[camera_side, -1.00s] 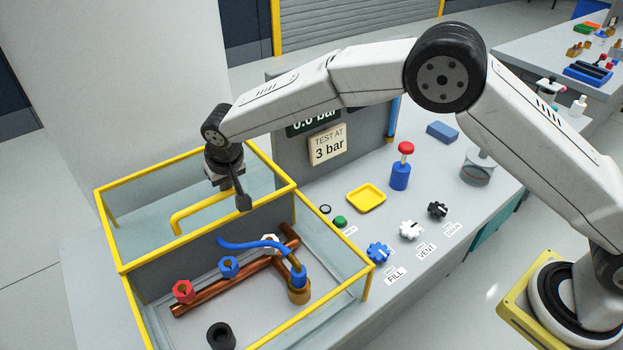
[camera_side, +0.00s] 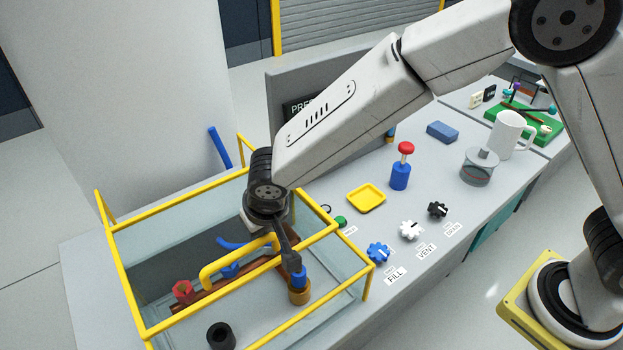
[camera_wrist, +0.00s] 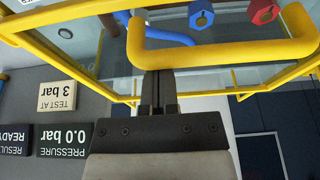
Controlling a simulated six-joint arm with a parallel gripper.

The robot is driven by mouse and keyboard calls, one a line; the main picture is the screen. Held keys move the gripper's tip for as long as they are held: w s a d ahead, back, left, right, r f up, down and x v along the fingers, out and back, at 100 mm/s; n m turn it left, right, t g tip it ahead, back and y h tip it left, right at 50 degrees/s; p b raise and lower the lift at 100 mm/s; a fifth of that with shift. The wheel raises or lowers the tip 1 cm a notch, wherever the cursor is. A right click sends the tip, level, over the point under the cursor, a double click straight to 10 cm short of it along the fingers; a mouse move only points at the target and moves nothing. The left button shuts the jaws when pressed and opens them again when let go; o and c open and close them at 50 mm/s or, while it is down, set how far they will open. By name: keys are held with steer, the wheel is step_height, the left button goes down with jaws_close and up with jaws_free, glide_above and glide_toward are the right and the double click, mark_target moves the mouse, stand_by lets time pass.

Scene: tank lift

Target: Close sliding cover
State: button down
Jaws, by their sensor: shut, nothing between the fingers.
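The sliding cover is a clear panel in a yellow frame (camera_side: 190,310) with a yellow handle (camera_side: 225,267). In the side view it lies over much of the tank, and its front bar stands a little behind the tank's yellow front rim (camera_side: 330,302). My gripper (camera_side: 296,264) is shut and empty, pointing down at the handle's right end. In the wrist view, my gripper's fingers (camera_wrist: 158,92) stand upright against or very close to the yellow handle (camera_wrist: 210,55); contact is not certain. The handle is not between them.
Inside the tank are a copper pipe, a red fitting (camera_side: 182,290), a brass fitting (camera_side: 299,291) and a black ring (camera_side: 221,336). Right of the tank are a blue knob (camera_side: 378,252), a white knob (camera_side: 411,230) and a yellow tray (camera_side: 366,199).

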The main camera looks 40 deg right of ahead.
steer(key=s, duration=1)
steer(key=shift+s, duration=0.35)
steer(key=shift+f, duration=0.1)
steer(key=shift+w, duration=0.1)
steer(key=w, duration=0.4)
steer(key=v, duration=0.9)
steer(key=shift+r, duration=0.25)
